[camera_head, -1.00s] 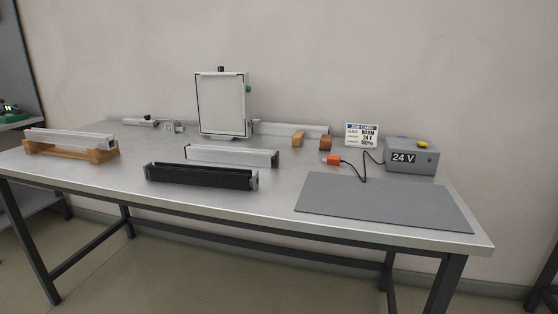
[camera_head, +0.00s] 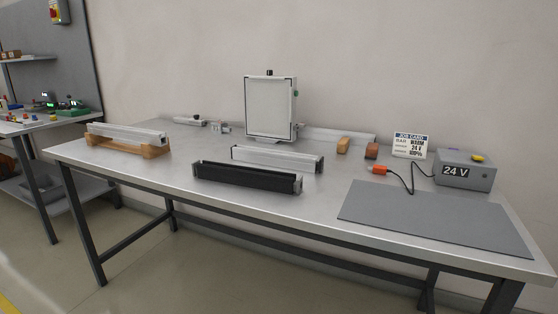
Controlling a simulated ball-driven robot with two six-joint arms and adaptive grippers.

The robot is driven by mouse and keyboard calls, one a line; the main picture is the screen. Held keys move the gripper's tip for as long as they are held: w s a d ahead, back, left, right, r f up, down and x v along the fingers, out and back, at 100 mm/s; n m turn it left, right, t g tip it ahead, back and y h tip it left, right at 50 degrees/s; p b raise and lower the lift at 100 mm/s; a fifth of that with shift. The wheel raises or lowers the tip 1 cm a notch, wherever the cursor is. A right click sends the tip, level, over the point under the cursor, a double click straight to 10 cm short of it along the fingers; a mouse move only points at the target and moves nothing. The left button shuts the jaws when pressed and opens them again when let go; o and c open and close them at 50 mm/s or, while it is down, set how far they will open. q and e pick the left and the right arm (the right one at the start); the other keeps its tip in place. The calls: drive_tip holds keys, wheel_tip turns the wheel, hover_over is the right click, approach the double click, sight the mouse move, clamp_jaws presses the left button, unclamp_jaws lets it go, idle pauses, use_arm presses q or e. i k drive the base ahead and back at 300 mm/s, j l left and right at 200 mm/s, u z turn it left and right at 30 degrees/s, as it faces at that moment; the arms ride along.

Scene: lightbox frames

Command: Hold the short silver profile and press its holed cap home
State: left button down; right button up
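Several profiles lie on the metal table. One silver profile (camera_head: 127,132) rests in a wooden cradle (camera_head: 150,152) at the left. Another silver profile (camera_head: 270,158) lies mid-table, with a dark cap (camera_head: 319,164) at its right end. A third silver profile (camera_head: 345,135) lies at the back, partly behind the white framed panel. I cannot tell for certain which one is the short profile, and no hole in a cap can be made out. A black profile (camera_head: 245,178) with a grey end lies in front. Neither of my grippers is in view.
A white framed panel (camera_head: 270,107) stands at the back. A grey mat (camera_head: 435,218) lies bare at the right. Behind it are a 24 V box (camera_head: 465,172) with a cable, an orange connector (camera_head: 379,170), a job card (camera_head: 409,146) and two small blocks (camera_head: 343,145). Another bench (camera_head: 45,122) stands far left.

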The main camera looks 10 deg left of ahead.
sight(320, 165)
drive_tip(key=i+j+z, duration=0.3)
drive_tip(key=i+j, duration=0.8)
